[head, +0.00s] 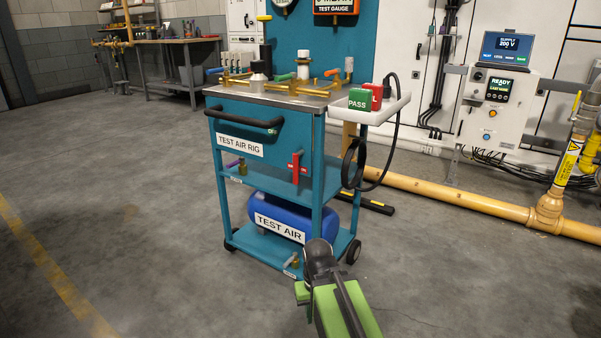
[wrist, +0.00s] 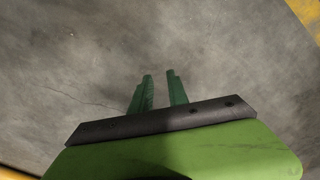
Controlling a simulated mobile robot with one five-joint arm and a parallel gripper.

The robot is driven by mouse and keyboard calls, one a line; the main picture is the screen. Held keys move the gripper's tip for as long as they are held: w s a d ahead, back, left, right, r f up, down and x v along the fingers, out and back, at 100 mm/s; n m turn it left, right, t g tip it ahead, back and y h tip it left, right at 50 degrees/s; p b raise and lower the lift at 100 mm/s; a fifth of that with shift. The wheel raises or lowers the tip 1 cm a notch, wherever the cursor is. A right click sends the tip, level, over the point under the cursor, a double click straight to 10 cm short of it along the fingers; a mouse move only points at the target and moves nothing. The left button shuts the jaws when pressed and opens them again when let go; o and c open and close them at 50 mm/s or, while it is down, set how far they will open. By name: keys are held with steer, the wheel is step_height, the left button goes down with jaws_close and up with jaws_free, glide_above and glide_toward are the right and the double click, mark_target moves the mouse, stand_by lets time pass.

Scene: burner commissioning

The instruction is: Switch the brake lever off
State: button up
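The teal test air rig cart (head: 325,215) stands at the middle of the head view. A red lever (head: 297,166) hangs upright on its right front, at middle shelf height. A purple-handled lever (head: 235,163) is at the left of that shelf, and a small grey-handled lever (head: 291,260) sits low at the front edge beside a small label. No readable label tells me which is the brake lever. My gripper (wrist: 160,74) is open and empty, its two dark green fingers apart over bare floor in the wrist view. My green arm shows in front of the cart.
A blue air tank (head: 270,214) lies on the lower shelf. A side tray carries green PASS (head: 359,99) and red (head: 375,92) blocks, with a black cable hanging below. A yellow pipe (head: 470,202) runs along the floor behind. The floor left of the cart is clear.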

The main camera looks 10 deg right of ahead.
step_height(320, 180, up, 22)
steer(key=p, duration=2.1)
steer(key=shift+r+p, duration=0.2)
steer(key=shift+p, duration=0.15)
jaws_close()
steer(key=shift+f+b, duration=0.3)
